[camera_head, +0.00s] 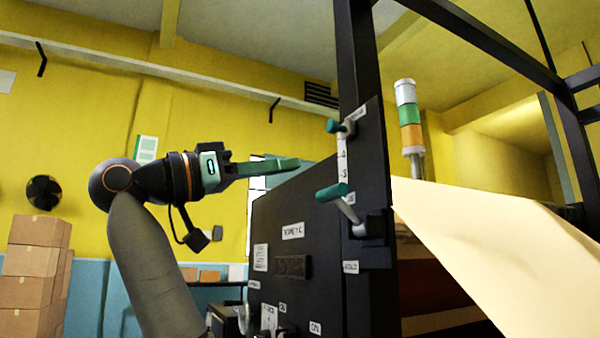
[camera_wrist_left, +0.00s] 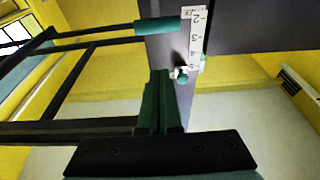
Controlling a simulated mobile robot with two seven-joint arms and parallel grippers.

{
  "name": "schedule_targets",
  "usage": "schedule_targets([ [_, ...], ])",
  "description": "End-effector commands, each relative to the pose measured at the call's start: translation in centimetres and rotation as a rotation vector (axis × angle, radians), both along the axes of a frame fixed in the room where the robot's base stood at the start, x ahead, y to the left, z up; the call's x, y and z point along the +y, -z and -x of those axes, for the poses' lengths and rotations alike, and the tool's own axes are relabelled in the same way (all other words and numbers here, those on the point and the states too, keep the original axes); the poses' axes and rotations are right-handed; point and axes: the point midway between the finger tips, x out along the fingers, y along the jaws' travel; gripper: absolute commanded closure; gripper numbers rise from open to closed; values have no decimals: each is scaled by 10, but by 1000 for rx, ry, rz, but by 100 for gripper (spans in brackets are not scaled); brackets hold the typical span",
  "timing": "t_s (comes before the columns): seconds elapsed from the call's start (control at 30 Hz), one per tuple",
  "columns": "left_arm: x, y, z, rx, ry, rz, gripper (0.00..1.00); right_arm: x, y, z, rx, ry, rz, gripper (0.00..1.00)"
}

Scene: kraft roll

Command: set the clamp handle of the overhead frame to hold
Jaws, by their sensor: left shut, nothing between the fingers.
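A lever with a green grip (camera_head: 332,192) and a grey shank is mounted on the dark post of the overhead frame (camera_head: 362,110). I take it for the clamp handle. Its grip points up and left from a black pivot block. The green grip also shows at the top of the left wrist view (camera_wrist_left: 157,26). My left gripper (camera_head: 297,164) is shut and empty, with green fingers pointing right, and appears above and left of the grip, apart from it. Its fingers also show in the left wrist view (camera_wrist_left: 160,78). My right gripper is not in view.
A smaller green knob (camera_head: 335,127) sits by a numbered white scale (camera_head: 342,160) higher on the post. A black labelled panel (camera_head: 294,255) stands left of the post. Pale kraft paper (camera_head: 485,235) slopes off to the right. Cartons (camera_head: 35,262) are stacked far left.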

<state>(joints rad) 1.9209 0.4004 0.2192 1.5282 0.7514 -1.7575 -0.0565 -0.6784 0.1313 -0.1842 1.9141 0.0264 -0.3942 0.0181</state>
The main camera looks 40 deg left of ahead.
Motion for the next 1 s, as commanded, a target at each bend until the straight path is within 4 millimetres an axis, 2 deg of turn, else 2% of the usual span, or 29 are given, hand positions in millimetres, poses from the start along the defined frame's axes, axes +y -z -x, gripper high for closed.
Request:
schedule_targets([
  [0.43, -36, -27, -83, 5, 4, -1, 100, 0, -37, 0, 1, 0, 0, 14],
  [0.5, -32, -13, -78, -1, -1, 0, 100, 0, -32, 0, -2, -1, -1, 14],
  [0.7, -29, 7, -70, 1, 0, 0, 100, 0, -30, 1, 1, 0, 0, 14],
  [1.0, -28, 14, -66, 1, 0, -1, 100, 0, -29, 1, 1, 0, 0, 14],
])
